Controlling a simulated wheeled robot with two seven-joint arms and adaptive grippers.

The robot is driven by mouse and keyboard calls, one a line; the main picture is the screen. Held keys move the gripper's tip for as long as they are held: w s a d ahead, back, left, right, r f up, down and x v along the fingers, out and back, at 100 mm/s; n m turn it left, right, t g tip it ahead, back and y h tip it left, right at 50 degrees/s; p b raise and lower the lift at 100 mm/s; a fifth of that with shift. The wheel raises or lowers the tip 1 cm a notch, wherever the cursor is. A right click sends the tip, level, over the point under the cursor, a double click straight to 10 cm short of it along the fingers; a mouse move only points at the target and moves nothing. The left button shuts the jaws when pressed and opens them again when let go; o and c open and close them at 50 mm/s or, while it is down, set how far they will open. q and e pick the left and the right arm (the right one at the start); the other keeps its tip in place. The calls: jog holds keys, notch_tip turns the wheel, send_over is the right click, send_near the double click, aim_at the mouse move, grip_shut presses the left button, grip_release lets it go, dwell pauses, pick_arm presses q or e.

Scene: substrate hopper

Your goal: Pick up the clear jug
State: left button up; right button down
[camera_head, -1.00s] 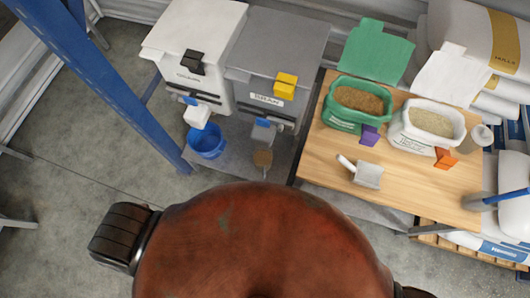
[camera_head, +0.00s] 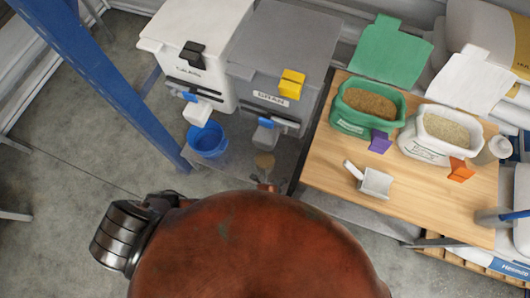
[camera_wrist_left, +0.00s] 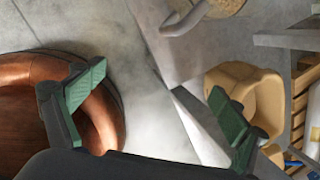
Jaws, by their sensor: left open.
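No clear jug can be made out with certainty. In the head view a small round tan patch (camera_head: 265,162) shows on the floor below the grey hopper, perhaps contents seen through clear walls. In the left wrist view a round tan top with a grey curved handle (camera_wrist_left: 186,20) shows at the upper edge, cut off by the frame. My left gripper (camera_wrist_left: 160,100) is open, its two green-padded fingers wide apart with only floor and a grey edge between them. It is apart from the handle. My right gripper is not in view.
The white hopper (camera_head: 190,30) and grey hopper (camera_head: 275,50) stand at the back, with a blue bucket (camera_head: 207,139) below. The wooden table (camera_head: 425,205) holds a green bag (camera_head: 350,120), a white bag (camera_head: 425,150) and a scoop (camera_head: 375,182). A tan container (camera_wrist_left: 240,80) is near my left gripper.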

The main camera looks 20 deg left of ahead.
aim_at(265, 170)
pick_arm(q)
jog(key=w+a+m+b, duration=0.1)
jog(key=w+m, duration=0.1)
jog(key=w+a+f+m+y+b, duration=0.1)
jog(key=w+a, duration=0.1)
jog(key=w, duration=0.1)
jog(key=w+a+f+m+t+b, duration=0.1)
jog(key=w+a+m, duration=0.1)
jog(key=w, duration=0.1)
jog(key=shift+w+a+m, duration=0.25)
jog(key=shift+m, duration=0.05)
jog(key=w, duration=0.1)
jog(key=w+a+b, duration=0.1)
jog(key=w, duration=0.2)
jog(key=shift+w+a+b, duration=0.2)
jog(key=shift+a+b, duration=0.1)
jog(key=shift+a, duration=0.05)
jog(key=shift+b+x, duration=0.55)
jog(key=shift+x, duration=0.6)
jog(key=shift+f, duration=0.2)
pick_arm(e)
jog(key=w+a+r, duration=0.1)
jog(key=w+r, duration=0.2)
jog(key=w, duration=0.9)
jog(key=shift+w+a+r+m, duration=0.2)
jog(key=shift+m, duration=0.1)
pick_arm(q)
jog(key=shift+c, duration=0.6)
